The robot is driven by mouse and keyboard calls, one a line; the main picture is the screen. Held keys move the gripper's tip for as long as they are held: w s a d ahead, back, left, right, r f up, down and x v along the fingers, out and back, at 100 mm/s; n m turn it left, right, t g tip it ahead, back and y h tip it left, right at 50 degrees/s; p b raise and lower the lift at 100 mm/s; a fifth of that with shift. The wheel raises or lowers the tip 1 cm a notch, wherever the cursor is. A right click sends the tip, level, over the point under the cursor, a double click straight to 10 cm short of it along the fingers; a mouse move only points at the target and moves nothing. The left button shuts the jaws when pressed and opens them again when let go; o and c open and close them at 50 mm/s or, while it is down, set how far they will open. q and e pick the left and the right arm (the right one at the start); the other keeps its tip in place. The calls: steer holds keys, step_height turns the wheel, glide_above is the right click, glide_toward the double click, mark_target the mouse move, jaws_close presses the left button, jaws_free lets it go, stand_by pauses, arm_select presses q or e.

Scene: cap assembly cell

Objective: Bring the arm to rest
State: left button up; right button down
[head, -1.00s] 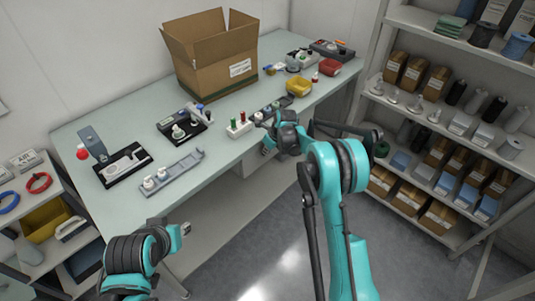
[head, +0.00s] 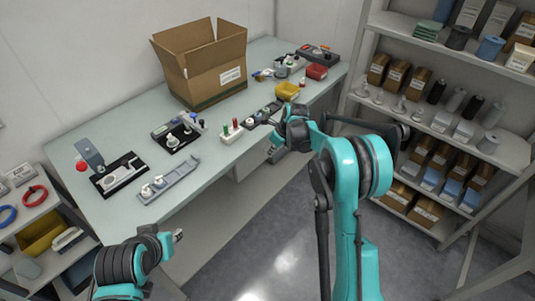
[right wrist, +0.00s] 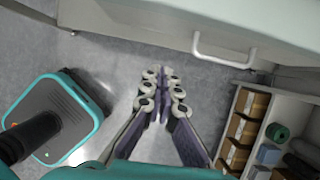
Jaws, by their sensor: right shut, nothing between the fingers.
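My right arm is teal and black. Its gripper (head: 272,152) hangs past the front edge of the worktable (head: 215,178), in front of the table's side. In the right wrist view the right gripper (right wrist: 162,75) has its fingertips together with nothing between them, and grey floor lies beyond. My left gripper (head: 178,236) shows small at the lower left, off the table's front edge. I cannot tell whether it is open or shut.
An open cardboard box (head: 205,75) stands at the back of the table. A yellow bin (head: 287,91), a red bin (head: 317,72) and a grey tray (head: 168,182) are on it. A stocked shelf (head: 440,130) stands at the right. The floor (head: 285,235) between is clear.

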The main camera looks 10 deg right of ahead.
steer(key=shift+s+d+r, duration=0.1)
steer(key=shift+d+r, duration=0.05)
steer(key=shift+r, duration=0.2)
steer(key=s+r+n+t+h, duration=0.1)
steer(key=s+r+n+t, duration=0.1)
steer(key=s+r+n, duration=1.15)
steer(key=s+d+f+n+t+h, duration=0.1)
steer(key=s+n, duration=1.4)
steer(key=s, duration=0.7)
steer(key=shift+d+t+h, duration=0.3)
steer(key=shift+d+h, duration=0.05)
steer(key=shift+h, duration=0.05)
